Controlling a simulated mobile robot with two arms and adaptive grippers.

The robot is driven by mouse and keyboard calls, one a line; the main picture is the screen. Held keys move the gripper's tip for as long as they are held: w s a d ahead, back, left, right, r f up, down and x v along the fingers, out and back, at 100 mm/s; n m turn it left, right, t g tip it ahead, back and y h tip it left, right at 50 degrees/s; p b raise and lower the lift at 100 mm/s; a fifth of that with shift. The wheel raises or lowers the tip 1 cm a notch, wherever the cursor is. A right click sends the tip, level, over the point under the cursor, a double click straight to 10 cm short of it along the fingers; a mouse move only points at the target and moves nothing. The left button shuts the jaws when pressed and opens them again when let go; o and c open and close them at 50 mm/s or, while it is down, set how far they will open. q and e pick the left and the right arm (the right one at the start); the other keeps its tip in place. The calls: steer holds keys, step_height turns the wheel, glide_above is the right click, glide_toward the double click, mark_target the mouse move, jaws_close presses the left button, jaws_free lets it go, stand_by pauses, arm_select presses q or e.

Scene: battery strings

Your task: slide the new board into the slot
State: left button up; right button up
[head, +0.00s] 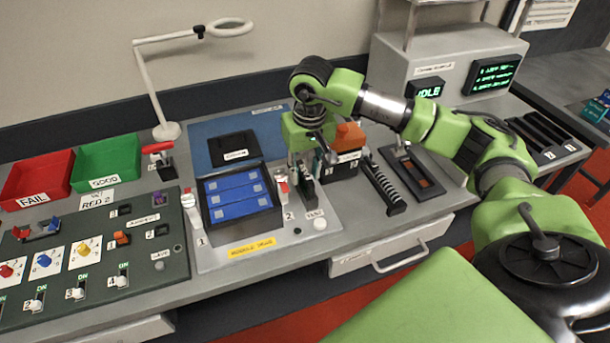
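My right gripper (309,158) points down over the right end of the module jig (240,258), beside the lever marked 2. Narrow dark green upright pieces, which look like boards (306,188), show just below its fingers. I cannot tell which is the new board, or whether the fingers hold one. The slot is hidden by the gripper and these pieces. A module with blue cells (236,194) sits in the jig, left of the gripper. My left gripper is not in view.
An orange-topped dark block (347,145) stands close right of the gripper. Farther right lie a black ribbed rack (383,186) and a dark tray (412,171). A lamp (150,85), red bin (38,180), green bin (106,162) and switch panel (90,250) are left.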

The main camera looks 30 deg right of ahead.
step_height(320, 180, up, 10)
steer(key=s, duration=0.1)
steer(key=shift+f, duration=0.15)
steer(key=shift+s+a, duration=0.1)
stand_by(0.4)
